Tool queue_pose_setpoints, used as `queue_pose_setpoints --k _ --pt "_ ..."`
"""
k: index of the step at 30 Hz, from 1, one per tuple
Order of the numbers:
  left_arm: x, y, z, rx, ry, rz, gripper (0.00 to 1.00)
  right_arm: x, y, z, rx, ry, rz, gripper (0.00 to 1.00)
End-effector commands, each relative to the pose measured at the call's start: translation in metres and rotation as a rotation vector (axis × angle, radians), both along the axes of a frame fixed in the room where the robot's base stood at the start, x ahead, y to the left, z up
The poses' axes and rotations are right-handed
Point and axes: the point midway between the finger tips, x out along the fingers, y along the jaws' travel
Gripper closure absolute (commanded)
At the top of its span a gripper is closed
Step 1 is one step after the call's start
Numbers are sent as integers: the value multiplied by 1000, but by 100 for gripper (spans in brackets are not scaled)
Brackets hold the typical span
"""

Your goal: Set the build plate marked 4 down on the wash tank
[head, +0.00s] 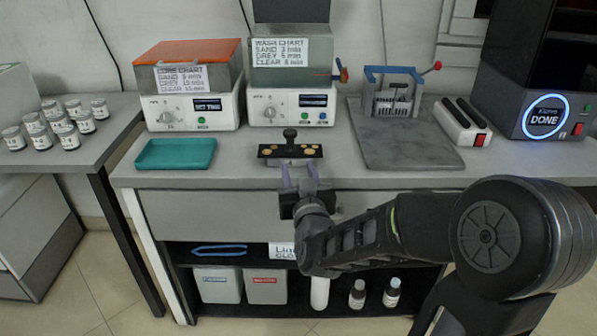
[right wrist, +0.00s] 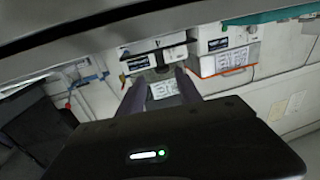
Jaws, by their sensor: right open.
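A dark plate (head: 268,152) with yellowish round parts on it and a black knob on top is at the bench's front edge. It looks like a build plate, but I cannot read a 4 on it. The wash tank (head: 263,75), a grey box with a WASH CHART label, stands behind it on a white base unit; a dark panel rises at its back. My right gripper (head: 299,176) is open, its pale fingers just in front of and below the plate. In the right wrist view the fingers (right wrist: 156,88) are apart, toward the wash unit. My left gripper is out of view.
A cure unit (head: 188,75) with an orange top and a teal tray (head: 176,154) are at left. A grey board (head: 400,150) with a blue-framed fixture and a printer reading DONE (head: 540,115) are at right. Small jars (head: 60,130) stand on the left table.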

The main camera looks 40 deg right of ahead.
Motion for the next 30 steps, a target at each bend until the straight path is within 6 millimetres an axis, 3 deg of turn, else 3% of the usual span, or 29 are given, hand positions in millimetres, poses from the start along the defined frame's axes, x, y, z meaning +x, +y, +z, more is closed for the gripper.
queue_pose_setpoints --k 15,19,23,26,27,30 --pt "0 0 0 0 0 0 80 1 0 -1 1 2 1 59" --pt "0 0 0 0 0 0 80 5 8 -17 28 31 25 59" --pt "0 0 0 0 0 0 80 17 37 -69 114 131 100 59" --pt "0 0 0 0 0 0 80 22 77 -135 223 265 189 59" --pt "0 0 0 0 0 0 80 20 98 -167 274 333 230 59" --pt "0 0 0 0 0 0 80 1 159 -249 411 532 336 59"
